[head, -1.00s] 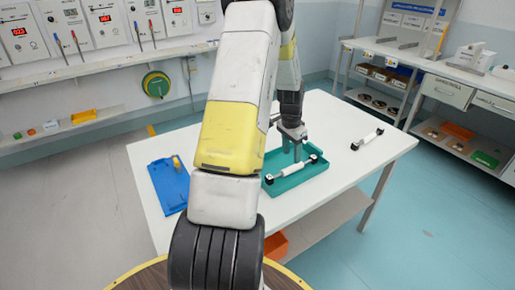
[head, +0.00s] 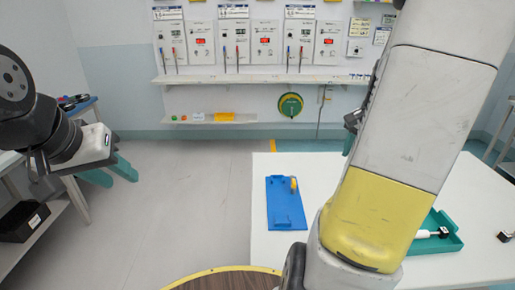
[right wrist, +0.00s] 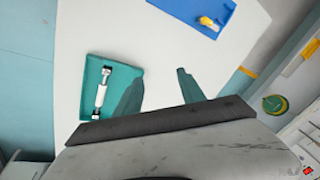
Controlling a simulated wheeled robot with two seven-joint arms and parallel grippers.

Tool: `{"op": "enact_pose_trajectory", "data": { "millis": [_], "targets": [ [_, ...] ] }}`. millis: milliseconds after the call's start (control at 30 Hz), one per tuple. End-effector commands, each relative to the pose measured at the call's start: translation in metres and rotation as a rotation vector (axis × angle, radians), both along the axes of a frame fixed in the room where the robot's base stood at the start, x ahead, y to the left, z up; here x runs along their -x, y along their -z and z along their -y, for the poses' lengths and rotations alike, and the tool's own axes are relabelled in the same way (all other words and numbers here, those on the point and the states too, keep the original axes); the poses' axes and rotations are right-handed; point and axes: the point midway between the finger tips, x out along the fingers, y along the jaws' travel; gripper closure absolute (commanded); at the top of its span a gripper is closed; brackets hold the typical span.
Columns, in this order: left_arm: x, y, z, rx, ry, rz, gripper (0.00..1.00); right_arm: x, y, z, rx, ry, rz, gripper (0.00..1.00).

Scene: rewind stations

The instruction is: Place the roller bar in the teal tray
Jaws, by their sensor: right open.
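The teal tray (head: 440,218) stands on the white table, partly hidden by my right arm in the head view. A white roller bar with black ends (head: 432,234) lies in it; the whole bar (right wrist: 101,90) shows inside the tray (right wrist: 126,75) in the right wrist view.
A blue tray (head: 284,203) with a yellow piece (head: 293,184) stands on the table's left part. A black end piece (head: 505,237) shows at the right edge. A black bin (head: 22,220) sits at left.

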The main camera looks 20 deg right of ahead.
Motion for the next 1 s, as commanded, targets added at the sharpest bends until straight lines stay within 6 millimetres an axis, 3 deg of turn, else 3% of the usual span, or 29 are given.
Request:
{"op": "enact_pose_trajectory", "data": {
  "millis": [33, 200, 300, 400, 500, 600, 1000],
  "targets": [
    [0.0, 0.0, 0.0, 0.0, 0.0, 0.0, 0.64, -0.007, -0.023, -0.041, 0.014, -0.126, 0.045, 0.53],
    [0.0, 0.0, 0.0, 0.0, 0.0, 0.0, 0.64, 0.002, -0.073, -0.159, 0.077, -0.534, 0.159, 0.53],
    [0.0, 0.0, 0.0, 0.0, 0.0, 0.0, 0.64, 0.024, -0.091, -0.216, 0.128, -0.759, 0.221, 0.53],
    [0.0, 0.0, 0.0, 0.0, 0.0, 0.0, 0.64, 0.049, -0.1, -0.256, 0.178, -0.939, 0.273, 0.53],
    [0.0, 0.0, 0.0, 0.0, 0.0, 0.0, 0.64, 0.069, -0.104, -0.281, 0.219, -1.069, 0.309, 0.53],
    [0.0, 0.0, 0.0, 0.0, 0.0, 0.0, 0.64, 0.081, -0.105, -0.294, 0.245, -1.141, 0.33, 0.53],
    [0.0, 0.0, 0.0, 0.0, 0.0, 0.0, 0.64, 0.086, -0.105, -0.298, 0.254, -1.167, 0.335, 0.53]
  ]
}}
